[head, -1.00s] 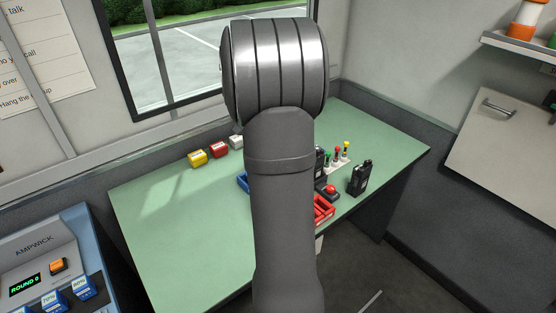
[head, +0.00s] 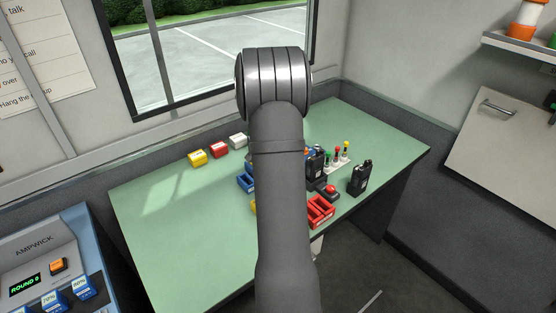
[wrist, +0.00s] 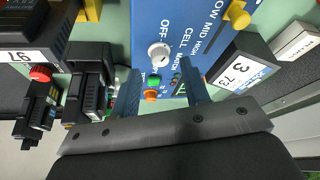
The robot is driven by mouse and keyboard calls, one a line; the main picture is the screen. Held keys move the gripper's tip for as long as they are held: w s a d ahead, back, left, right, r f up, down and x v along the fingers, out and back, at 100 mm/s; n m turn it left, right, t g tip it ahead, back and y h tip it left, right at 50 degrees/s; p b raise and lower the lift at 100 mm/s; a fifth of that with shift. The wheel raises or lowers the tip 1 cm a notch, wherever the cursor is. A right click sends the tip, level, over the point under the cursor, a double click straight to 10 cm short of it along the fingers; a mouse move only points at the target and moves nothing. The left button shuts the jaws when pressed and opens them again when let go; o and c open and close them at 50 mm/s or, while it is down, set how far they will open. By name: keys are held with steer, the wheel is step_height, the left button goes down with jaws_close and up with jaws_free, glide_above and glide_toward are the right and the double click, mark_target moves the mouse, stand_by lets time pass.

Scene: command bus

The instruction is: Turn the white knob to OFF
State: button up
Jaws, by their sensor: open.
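The white knob (wrist: 159,54) sits on a blue panel (wrist: 205,18) in the wrist view. White lettering OFF, LOW, MID and more is printed beside it. I cannot clearly tell which mark the knob points at. My gripper (wrist: 159,68) is open, its two blue-grey fingers apart on either side below the knob in the picture. In the head view my arm hides the gripper and the knob.
A green button (wrist: 153,80) and an orange one (wrist: 151,94) show between the fingers. Dark radios (wrist: 88,82) stand left and a numbered box (wrist: 243,66) right. The green table (head: 180,235) is clear at its left; a red tray (head: 320,211) lies right of my arm.

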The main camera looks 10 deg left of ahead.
steer(key=shift+x, duration=1.35)
steer(key=shift+c, duration=0.2)
jaws_close()
steer(key=shift+d+n+y, duration=0.2)
steer(key=shift+n+y, duration=0.6)
steer(key=shift+n, duration=1.4)
steer(key=shift+o, duration=0.2)
jaws_free()
steer(key=shift+r, duration=0.1)
